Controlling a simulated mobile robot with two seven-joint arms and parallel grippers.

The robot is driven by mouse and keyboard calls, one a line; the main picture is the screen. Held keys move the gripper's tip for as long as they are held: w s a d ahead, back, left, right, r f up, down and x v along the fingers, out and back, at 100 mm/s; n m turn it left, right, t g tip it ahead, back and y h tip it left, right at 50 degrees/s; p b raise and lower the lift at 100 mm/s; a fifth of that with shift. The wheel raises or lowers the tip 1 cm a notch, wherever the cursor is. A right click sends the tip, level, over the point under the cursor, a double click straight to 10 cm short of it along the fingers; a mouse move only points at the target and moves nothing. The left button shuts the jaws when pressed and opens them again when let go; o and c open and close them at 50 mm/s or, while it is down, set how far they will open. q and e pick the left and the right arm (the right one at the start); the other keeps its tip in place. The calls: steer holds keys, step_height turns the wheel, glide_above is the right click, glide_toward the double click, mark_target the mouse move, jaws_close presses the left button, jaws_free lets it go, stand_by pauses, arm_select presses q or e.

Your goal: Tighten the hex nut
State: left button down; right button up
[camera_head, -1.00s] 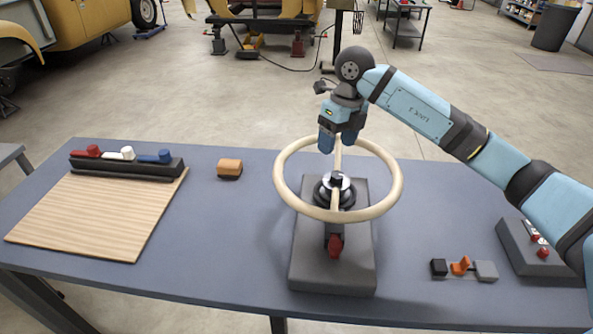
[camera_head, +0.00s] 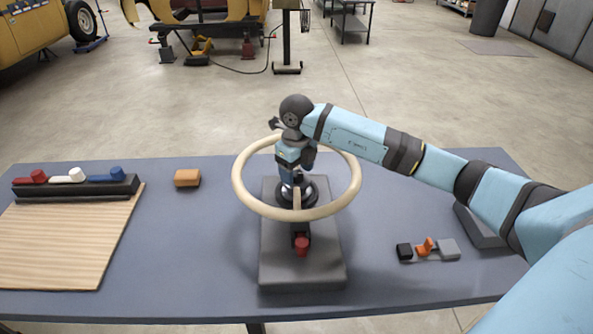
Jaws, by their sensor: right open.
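A cream steering wheel (camera_head: 350,194) stands on a grey block (camera_head: 303,271) in the middle of the table. At its centre is a round dark hub (camera_head: 318,192), where the hex nut would sit. The nut cannot be made out now because my right gripper (camera_head: 296,172) covers that spot. The right gripper points down inside the wheel's ring, over the hub, with its jaws open. I cannot tell whether its fingers touch the nut. My left gripper is not in view.
A rack (camera_head: 75,188) with red, white and blue handles stands at the left behind a wooden board (camera_head: 60,245). An orange block (camera_head: 187,178) lies left of the wheel. Small black, orange and grey parts (camera_head: 427,250) lie at the right. A red-tipped lever sits on the block's front.

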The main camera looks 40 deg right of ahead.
steer(key=shift+f, duration=0.35)
steer(key=c, duration=0.9)
